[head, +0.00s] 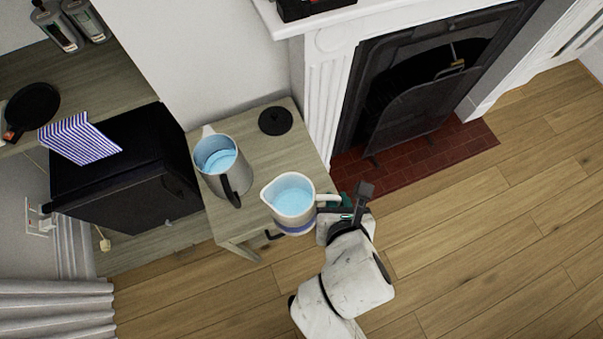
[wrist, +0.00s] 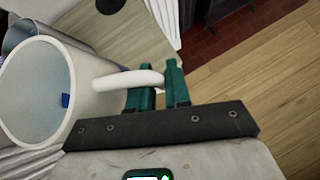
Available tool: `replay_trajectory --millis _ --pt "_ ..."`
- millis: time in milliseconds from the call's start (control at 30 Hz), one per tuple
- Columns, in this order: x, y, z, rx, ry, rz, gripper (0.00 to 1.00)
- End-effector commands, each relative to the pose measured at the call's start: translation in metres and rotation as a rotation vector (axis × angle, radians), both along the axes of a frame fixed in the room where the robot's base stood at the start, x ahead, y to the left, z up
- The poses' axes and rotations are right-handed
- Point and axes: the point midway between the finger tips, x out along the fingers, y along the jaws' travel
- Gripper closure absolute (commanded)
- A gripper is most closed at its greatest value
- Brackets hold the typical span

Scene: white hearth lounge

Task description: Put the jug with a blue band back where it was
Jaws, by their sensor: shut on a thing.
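The white jug with a blue band (head: 291,204) holds blue liquid and is upright at the front right edge of a small wooden table (head: 262,158). My gripper (head: 343,203) is shut on the jug's handle, at the jug's right side. In the wrist view the jug (wrist: 42,90) is at the left, and its white handle (wrist: 125,80) passes between the green fingers of my gripper (wrist: 162,88). I cannot tell whether the jug's base touches the table or hangs just off its edge.
A grey metal jug (head: 222,168) with a black handle and blue liquid stands close to the left. A black lid (head: 275,121) lies at the table's back. A black cabinet (head: 125,185) is left, and a fireplace (head: 420,90) is at back right. Open wooden floor (head: 490,240) lies right.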

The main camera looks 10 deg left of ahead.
Motion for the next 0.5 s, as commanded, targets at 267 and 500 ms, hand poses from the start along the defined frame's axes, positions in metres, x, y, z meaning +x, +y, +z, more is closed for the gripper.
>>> replay_trajectory --millis 267,500 --pt "0.01 0.013 0.014 0.022 0.001 -0.001 1.0" --pt "0.058 0.013 -0.007 0.02 0.002 -0.001 1.0"
